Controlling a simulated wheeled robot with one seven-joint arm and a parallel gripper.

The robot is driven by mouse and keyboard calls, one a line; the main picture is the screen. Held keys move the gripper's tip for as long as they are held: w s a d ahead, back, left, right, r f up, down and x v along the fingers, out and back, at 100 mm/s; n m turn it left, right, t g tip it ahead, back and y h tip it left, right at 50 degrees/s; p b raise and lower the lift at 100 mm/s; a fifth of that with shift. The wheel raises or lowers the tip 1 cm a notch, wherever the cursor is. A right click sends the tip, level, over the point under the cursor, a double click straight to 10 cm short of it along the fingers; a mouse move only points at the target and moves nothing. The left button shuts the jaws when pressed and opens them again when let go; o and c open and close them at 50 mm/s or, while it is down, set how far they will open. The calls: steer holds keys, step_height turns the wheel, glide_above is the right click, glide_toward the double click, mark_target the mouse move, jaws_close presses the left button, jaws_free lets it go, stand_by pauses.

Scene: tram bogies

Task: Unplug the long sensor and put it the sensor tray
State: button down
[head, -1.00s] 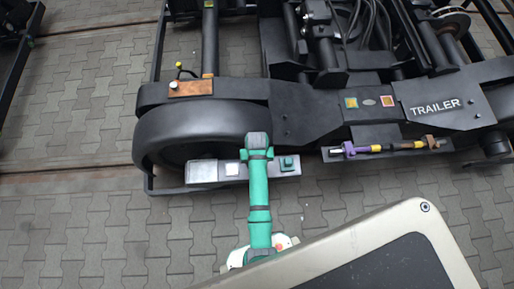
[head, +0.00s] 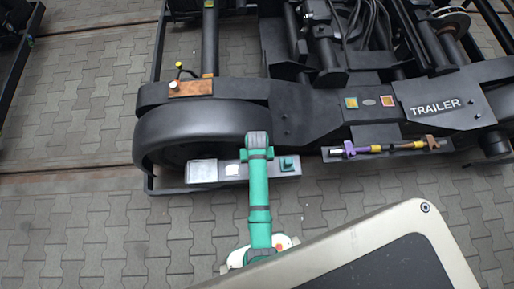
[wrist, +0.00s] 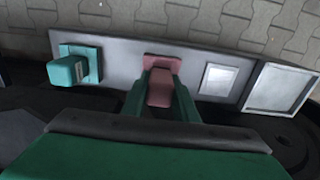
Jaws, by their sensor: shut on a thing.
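A pink sensor (wrist: 160,92) with a flat pink base sits on a grey metal bar, seen in the wrist view. My gripper (wrist: 159,86) is shut on it, with one green finger on each side. The pink base still appears against the bar; I cannot tell whether the plug is loose. In the head view my green arm hides the gripper and this sensor. A teal sensor (wrist: 70,71) stands on its own base at the bar's other end, also in the head view (head: 287,163). An empty silver tray (wrist: 283,88) is at the right end, also in the head view (head: 203,171).
A white square plate (wrist: 217,79) lies on the bar between the pink sensor and the tray. The black bogie frame (head: 310,115) and wheel (head: 200,122) stand behind the bar. A purple and yellow rod (head: 385,148) lies on a ledge at right. Paving in front is open.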

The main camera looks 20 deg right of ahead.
steer(key=shift+r, duration=2.75)
steer(key=shift+w, duration=0.1)
